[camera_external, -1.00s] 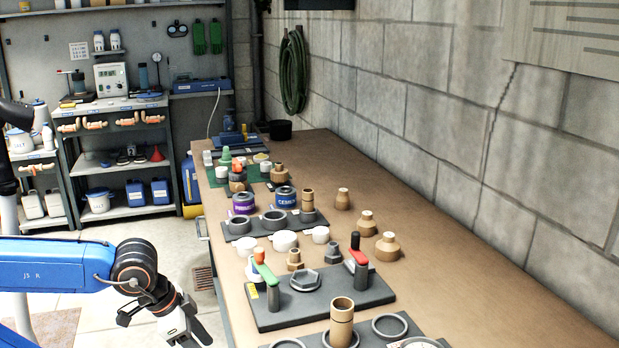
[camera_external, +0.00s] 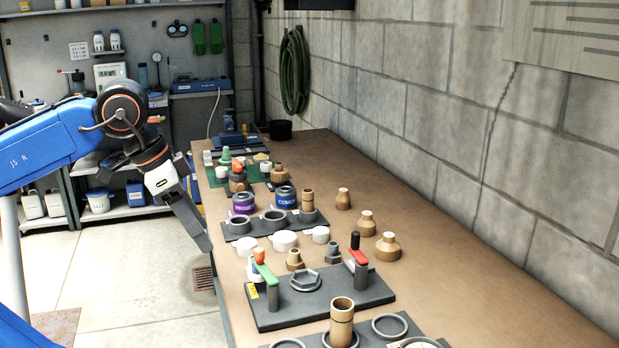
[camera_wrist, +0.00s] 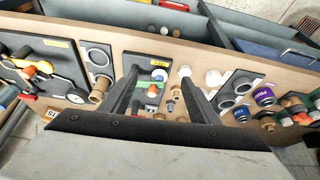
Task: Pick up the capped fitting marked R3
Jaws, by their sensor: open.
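No R3 mark is readable in either view, so I cannot tell which fitting carries it. Candidates are white round caps or fittings (camera_external: 285,241) in a short row on the bench, and tan stepped fittings (camera_external: 388,247) to their right. A smaller tan fitting (camera_external: 295,259) stands behind the dark plate. My gripper (camera_external: 209,247) hangs beside the bench's left edge, pointing down, apart from all the fittings. In the wrist view my gripper (camera_wrist: 160,73) shows two spread dark fingers, with nothing held; small parts on the bench appear beyond them.
The dark plate (camera_external: 330,301) carries red and green levers and a hex nut. A plate with rings (camera_external: 240,225), a purple can (camera_external: 244,203) and a blue can (camera_external: 286,197) stand farther back. The bench's right side (camera_external: 470,285) is clear up to the block wall.

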